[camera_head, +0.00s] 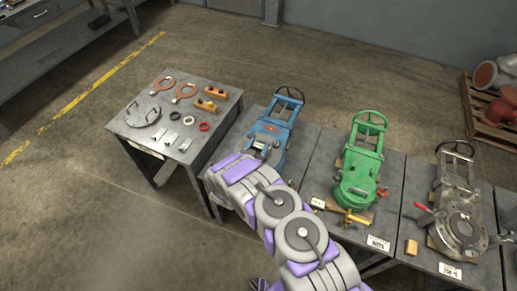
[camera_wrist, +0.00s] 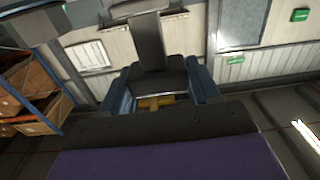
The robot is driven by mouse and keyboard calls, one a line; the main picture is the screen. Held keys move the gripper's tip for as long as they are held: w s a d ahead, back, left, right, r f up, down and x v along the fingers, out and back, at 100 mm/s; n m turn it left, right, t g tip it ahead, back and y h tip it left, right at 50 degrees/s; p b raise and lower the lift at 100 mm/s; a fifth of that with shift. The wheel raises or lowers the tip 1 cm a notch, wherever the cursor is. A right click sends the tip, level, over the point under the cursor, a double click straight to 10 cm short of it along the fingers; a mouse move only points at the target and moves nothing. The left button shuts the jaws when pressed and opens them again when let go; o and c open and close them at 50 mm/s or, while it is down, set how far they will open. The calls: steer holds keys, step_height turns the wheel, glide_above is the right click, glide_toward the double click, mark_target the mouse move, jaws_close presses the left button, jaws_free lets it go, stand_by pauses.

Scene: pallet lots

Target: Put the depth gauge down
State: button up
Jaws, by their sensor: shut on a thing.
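In the wrist view my gripper (camera_wrist: 160,97) is shut, with its two dark blue jaws on either side of a thing that I take to be the depth gauge (camera_wrist: 149,42). It shows as a dark grey upright bar rising from between the jaws. A small yellow part (camera_wrist: 153,102) shows low between the jaws. Its lower end is hidden by the gripper body. In the head view my arm reaches from the bottom right toward the blue valve. I cannot make out the gripper or the gauge there.
A grey table (camera_head: 118,124) at left bears orange rings, yellow blocks and small parts. A blue valve (camera_head: 273,132), a green valve (camera_head: 358,172) and a grey valve (camera_head: 458,210) stand on benches to the right. Open floor (camera_head: 100,230) lies at lower left.

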steer(key=shift+d+f, duration=0.3)
steer(key=shift+f, duration=0.25)
steer(key=shift+d+r, duration=0.15)
steer(key=shift+d, duration=0.45)
steer(key=o, duration=1.1)
steer(key=shift+a, duration=0.15)
steer(key=o, duration=0.4)
steer(key=shift+a+f, duration=0.25)
steer(key=shift+a, duration=0.25)
steer(key=shift+d+r, duration=0.25)
steer(key=shift+d, duration=0.2)
steer(key=p+v, duration=0.2)
steer(key=v, duration=1)
steer(key=shift+a+f, duration=0.1)
